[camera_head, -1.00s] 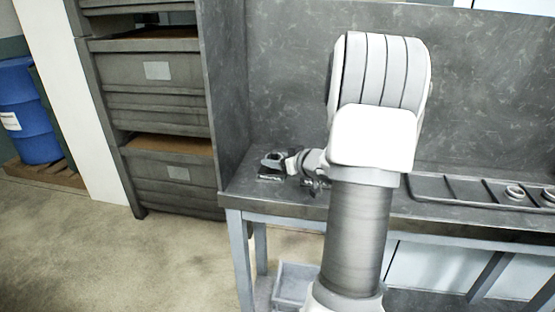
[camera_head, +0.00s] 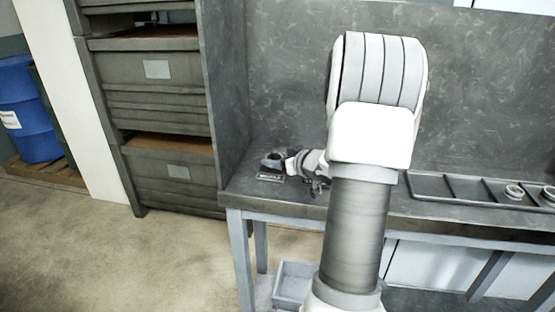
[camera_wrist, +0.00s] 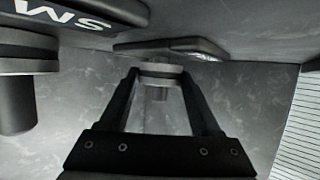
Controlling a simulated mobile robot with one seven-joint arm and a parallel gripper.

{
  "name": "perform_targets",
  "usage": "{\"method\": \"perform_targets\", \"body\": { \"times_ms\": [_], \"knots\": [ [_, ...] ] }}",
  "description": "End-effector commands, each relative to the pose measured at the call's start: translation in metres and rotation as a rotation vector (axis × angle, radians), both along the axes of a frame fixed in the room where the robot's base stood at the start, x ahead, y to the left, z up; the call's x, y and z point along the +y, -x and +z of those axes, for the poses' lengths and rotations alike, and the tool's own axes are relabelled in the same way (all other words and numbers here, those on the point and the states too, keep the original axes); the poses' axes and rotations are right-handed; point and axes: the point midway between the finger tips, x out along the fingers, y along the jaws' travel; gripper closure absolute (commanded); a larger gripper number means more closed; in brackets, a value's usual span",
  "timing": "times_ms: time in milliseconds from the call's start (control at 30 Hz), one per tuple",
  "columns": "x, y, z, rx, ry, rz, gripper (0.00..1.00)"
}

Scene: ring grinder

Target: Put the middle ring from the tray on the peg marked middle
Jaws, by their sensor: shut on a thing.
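My gripper (camera_wrist: 160,82) is shut on a grey ring (camera_wrist: 162,70), which sits between its fingertips in the wrist view. A narrower post (camera_wrist: 155,95) shows in line with the ring, beside a dark base plate (camera_wrist: 185,47). I cannot tell for certain whether the ring is around this post. In the head view my gripper (camera_head: 308,180) is at the left end of the bench, partly hidden by my arm. A dark peg stand (camera_head: 271,176) with a pale label is just left of it. The tray (camera_head: 425,188) lies on the bench at the right.
Another plate lettered "SM" (camera_wrist: 70,17) is close at the left in the wrist view, with a thick post (camera_wrist: 15,105) by it. Two rings (camera_head: 514,191) (camera_head: 549,193) show in the tray. The bench's side panel (camera_head: 228,90) rises at the left.

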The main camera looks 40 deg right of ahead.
Motion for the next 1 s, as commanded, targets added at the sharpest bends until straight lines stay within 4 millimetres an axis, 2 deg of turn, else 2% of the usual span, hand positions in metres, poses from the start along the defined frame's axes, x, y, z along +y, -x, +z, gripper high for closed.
{"method": "perform_targets", "body": {
  "times_ms": [200,1000],
  "knots": [
    [0.0,0.0,-0.005,-0.001,0.0,0.0,0.98],
    [0.0,0.0,0.013,-0.001,0.0,0.0,0.98]
  ]
}}
